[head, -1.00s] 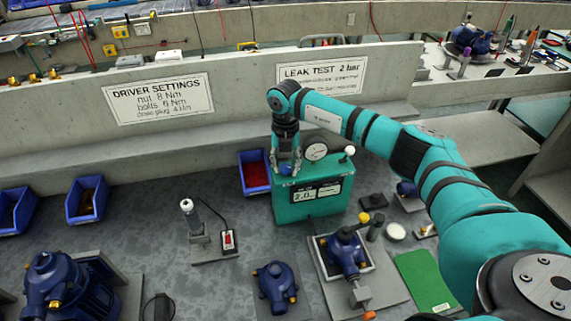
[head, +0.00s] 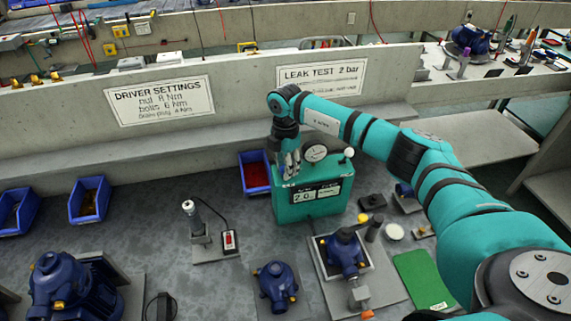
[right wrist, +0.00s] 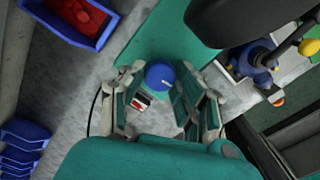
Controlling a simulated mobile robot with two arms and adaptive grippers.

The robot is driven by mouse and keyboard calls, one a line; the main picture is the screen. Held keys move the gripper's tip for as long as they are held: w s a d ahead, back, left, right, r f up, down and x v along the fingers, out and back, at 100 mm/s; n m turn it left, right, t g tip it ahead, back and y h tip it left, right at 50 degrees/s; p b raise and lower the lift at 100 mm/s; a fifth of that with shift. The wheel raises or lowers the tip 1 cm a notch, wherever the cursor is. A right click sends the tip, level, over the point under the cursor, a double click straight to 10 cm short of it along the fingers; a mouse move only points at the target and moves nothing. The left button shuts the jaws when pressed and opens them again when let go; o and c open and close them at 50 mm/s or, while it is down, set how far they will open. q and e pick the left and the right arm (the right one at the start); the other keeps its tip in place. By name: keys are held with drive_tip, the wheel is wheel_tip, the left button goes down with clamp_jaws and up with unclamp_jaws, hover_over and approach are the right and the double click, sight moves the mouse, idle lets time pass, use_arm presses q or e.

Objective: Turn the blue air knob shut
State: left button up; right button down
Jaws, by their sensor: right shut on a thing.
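The green leak-test box (head: 313,207) stands on the bench below the wall, with a round dial gauge (head: 316,153) on top and a display reading 2.0. My right gripper (head: 291,171) points down over the left part of the box's top. The blue air knob (right wrist: 160,75) shows in the right wrist view as a round blue cap with a pale mark. My right gripper (right wrist: 163,88) is shut on it, one finger on either side. In the head view the fingers largely hide the knob. My left gripper is not in view.
A blue bin with red parts (head: 256,178) stands just left of the box. A white-topped lever (head: 349,153) rises at its right. A blue pump in a fixture (head: 345,252) and a green mat (head: 424,279) are in front.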

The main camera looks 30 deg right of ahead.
drive_tip(key=shift+w+r+m, duration=0.1)
drive_tip(key=shift+m, duration=0.9)
drive_tip(key=c, duration=0.9)
unclamp_jaws()
drive_tip(key=shift+c, duration=0.2)
wheel_tip(320, 180, up, 12)
